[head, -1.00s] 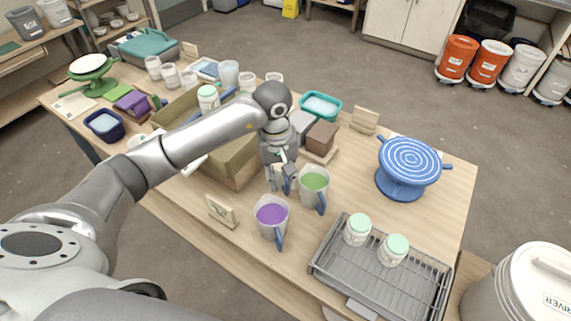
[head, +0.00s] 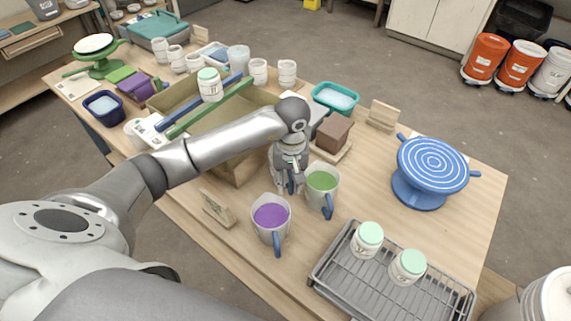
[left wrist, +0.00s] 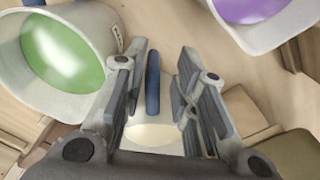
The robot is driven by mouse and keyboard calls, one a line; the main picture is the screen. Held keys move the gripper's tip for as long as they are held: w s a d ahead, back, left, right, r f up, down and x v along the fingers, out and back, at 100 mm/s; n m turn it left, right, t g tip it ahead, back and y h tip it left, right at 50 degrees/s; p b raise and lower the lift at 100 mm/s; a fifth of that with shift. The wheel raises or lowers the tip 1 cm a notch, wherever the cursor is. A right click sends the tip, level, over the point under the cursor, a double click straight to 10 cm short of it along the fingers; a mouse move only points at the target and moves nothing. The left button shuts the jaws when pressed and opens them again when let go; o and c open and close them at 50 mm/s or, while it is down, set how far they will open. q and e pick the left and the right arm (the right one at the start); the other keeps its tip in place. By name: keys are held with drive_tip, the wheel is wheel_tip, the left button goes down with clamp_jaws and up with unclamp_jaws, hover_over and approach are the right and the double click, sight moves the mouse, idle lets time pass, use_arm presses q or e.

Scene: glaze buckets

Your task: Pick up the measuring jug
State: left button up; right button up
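My left gripper (head: 286,180) is open and low over the table, between the green-filled and purple-filled jugs. In the left wrist view its fingers (left wrist: 165,85) stand on either side of a blue handle (left wrist: 153,80), apart from each other. Below the handle a pale vessel with cream contents (left wrist: 155,135) shows; the gripper and arm hide most of it in the head view. A jug with green glaze (head: 321,190) stands just right of the gripper, and one with purple glaze (head: 270,217) in front. Both have blue handles. My right gripper is not in view.
A wire rack (head: 340,268) with two mint-lidded jars is at the front right. A blue turntable (head: 432,165) stands at the right. A brown block (head: 333,132), a wooden stand (head: 218,209) and an open box (head: 240,172) are near the gripper.

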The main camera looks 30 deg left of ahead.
sight(290, 192)
use_arm(q)
drive_tip(key=f, duration=0.2)
drive_tip(key=f+p, duration=0.2)
drive_tip(key=f, duration=0.1)
drive_tip(key=shift+w+f, duration=0.25)
drive_tip(key=shift+f, duration=0.4)
drive_tip(key=shift+c, duration=0.2)
clamp_jaws()
drive_tip(key=shift+w+r, duration=0.1)
drive_tip(key=shift+w, duration=0.05)
